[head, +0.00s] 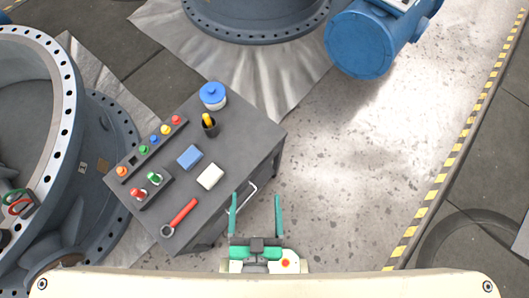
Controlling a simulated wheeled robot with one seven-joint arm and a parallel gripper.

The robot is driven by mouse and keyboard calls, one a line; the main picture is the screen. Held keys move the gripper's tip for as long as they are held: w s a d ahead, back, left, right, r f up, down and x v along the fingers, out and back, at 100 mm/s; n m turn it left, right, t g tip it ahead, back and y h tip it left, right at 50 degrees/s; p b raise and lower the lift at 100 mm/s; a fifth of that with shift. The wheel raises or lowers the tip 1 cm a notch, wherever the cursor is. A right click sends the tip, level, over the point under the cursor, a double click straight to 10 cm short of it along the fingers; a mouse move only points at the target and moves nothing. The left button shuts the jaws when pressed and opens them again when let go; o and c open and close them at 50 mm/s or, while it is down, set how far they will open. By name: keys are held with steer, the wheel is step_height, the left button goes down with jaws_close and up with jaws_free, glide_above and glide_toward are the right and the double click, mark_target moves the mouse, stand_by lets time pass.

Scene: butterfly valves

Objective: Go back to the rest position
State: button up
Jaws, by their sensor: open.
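My gripper (256,212) shows at the bottom centre of the head view, with its two green fingers spread apart. Nothing is between the fingers. It is above the floor just to the right of the dark grey cart (257,132), near the silver handle (243,199) on the cart's side. The left finger overlaps the cart's edge in the picture; I cannot tell whether they touch.
The cart carries a red tool (179,217), a blue block (190,157), a white block (210,176), a blue-lidded jar (213,96), a dark cup (210,127) and several coloured knobs. A large flanged valve (67,100) stands left. Speckled floor (350,170) is clear on the right.

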steer(key=shift+n, duration=0.7)
steer(key=s+d+r, duration=0.1)
steer(key=s+d, duration=0.1)
steer(key=shift+s+d+r, duration=0.25)
steer(key=shift+s+r, duration=0.1)
steer(key=shift+r, duration=0.05)
stand_by(0.4)
